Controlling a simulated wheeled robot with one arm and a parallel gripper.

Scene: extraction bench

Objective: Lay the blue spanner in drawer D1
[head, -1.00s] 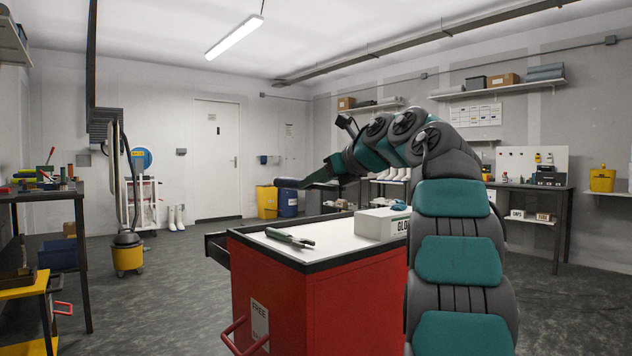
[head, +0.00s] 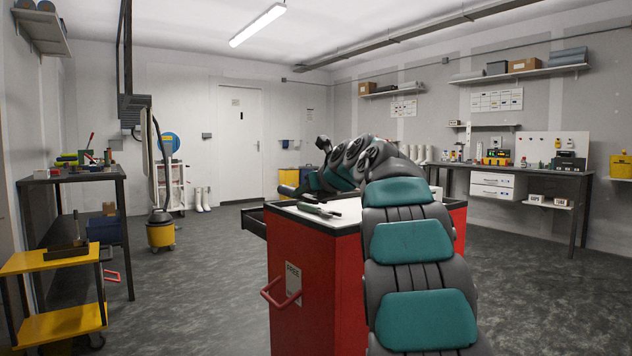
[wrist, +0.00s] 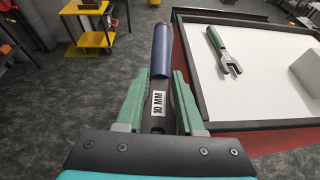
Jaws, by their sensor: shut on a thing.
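My gripper (wrist: 161,76) has green fingers shut on the blue spanner (wrist: 161,48), which has a dark shaft with a white "10 MM" label. The blue handle points away from the wrist. The spanner is held above the floor, just left of the red cart's top, in the wrist view. White drawers (head: 497,185) hang under the back-right bench, both looking shut. Their labels are too small to read, so I cannot tell which is D1.
The red cart (head: 315,280) carries a green-handled spanner (head: 318,211) and, in the wrist view, a pale box (wrist: 308,70). A dark ledge or drawer juts from its left. A yellow trolley (head: 55,290) stands left. Floor between is clear.

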